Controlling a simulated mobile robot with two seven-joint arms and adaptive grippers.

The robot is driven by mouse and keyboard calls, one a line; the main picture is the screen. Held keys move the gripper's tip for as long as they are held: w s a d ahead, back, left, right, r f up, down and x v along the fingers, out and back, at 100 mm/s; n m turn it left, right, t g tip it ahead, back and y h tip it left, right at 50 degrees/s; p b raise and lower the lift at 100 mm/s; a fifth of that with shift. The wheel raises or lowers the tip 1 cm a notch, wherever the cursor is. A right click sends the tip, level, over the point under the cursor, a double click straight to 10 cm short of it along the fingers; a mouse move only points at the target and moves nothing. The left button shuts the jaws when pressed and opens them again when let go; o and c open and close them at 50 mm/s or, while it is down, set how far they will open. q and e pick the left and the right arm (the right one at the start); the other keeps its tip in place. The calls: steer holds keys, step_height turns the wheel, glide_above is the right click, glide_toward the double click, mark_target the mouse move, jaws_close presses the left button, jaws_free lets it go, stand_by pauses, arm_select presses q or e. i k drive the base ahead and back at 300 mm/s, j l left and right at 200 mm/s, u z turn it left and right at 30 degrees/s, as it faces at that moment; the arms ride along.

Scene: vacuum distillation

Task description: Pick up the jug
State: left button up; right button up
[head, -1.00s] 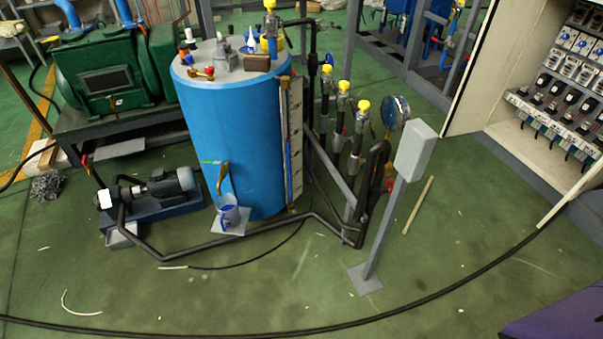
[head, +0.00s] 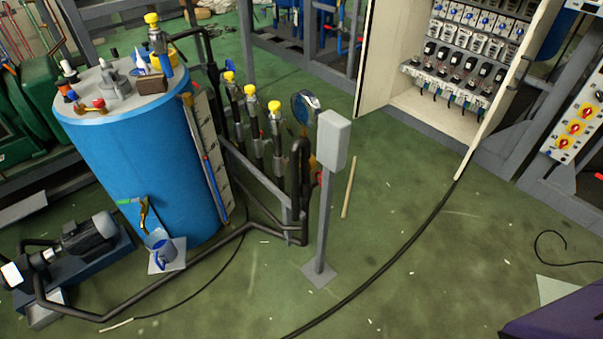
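A small jug (head: 161,247), pale with blue, stands on a light square plate (head: 178,262) on the floor at the lower left of the head view. It is at the foot of the large blue tank (head: 150,165), beneath a brass tap (head: 144,212) with a green handle. The jug looks upright; its contents are too small to tell. Neither of my grippers is in view.
A pump (head: 85,238) and dark pipe (head: 200,262) lie around the jug's left and front. A grey box on a post (head: 326,200) stands to the right. Open green floor (head: 420,270) spreads right of the post, crossed by a black cable (head: 385,268).

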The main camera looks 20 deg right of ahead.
mark_target(160, 244)
steer(key=i+j+z, duration=0.15)
steer(key=j, duration=0.2)
steer(key=j+z, duration=0.15)
steer(key=j, duration=0.15)
steer(key=i+j+z, duration=0.15)
steer(key=j, duration=0.25)
steer(key=i+j, duration=0.1)
steer(key=j, duration=0.6)
steer(key=i+j+z, duration=0.1)
steer(key=j, duration=0.65)
